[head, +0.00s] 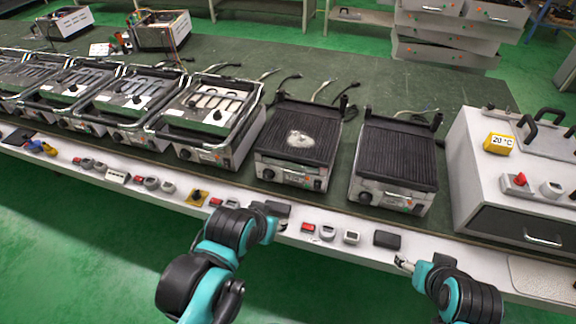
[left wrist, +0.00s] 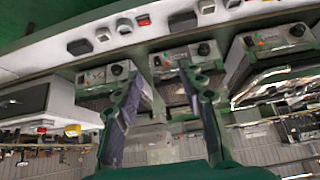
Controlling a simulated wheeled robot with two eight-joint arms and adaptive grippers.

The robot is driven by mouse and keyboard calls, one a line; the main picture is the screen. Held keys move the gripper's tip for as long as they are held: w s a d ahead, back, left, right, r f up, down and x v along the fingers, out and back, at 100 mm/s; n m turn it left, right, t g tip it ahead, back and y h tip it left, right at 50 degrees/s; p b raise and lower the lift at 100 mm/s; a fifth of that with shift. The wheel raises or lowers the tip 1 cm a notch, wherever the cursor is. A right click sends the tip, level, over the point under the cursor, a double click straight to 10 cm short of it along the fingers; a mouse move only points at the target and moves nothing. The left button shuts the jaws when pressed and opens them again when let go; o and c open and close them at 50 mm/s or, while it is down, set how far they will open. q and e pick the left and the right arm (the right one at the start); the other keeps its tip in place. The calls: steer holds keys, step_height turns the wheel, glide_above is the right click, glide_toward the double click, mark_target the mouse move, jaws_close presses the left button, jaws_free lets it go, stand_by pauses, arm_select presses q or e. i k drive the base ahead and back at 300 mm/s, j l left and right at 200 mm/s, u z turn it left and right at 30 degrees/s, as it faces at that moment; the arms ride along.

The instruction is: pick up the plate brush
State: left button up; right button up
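I cannot tell for certain which thing is the plate brush. A dark block (head: 278,209) lies on the white front ledge right by my left gripper (head: 268,216). A similar dark block (head: 387,240) lies further right on the ledge. In the left wrist view my left gripper (left wrist: 160,76) has its two fingers apart with nothing held between them; dark blocks show on the ledge there too, one near the top (left wrist: 182,20). My right gripper (head: 404,264) is at the ledge's front edge, below the right dark block; its fingers are too small to read.
A row of plate grills stands on the green bench. One ribbed grill (head: 300,130) has a whitish patch; another ribbed grill (head: 395,155) is bare. Red and grey switches (head: 308,228) line the ledge. A white machine (head: 500,180) with a temperature sign stands at right.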

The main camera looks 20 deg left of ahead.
mark_target(278, 208)
steer(key=i+l+u, duration=0.15)
steer(key=l+u, duration=0.2)
steer(key=i+l+u, duration=0.1)
steer(key=l+u, duration=0.3)
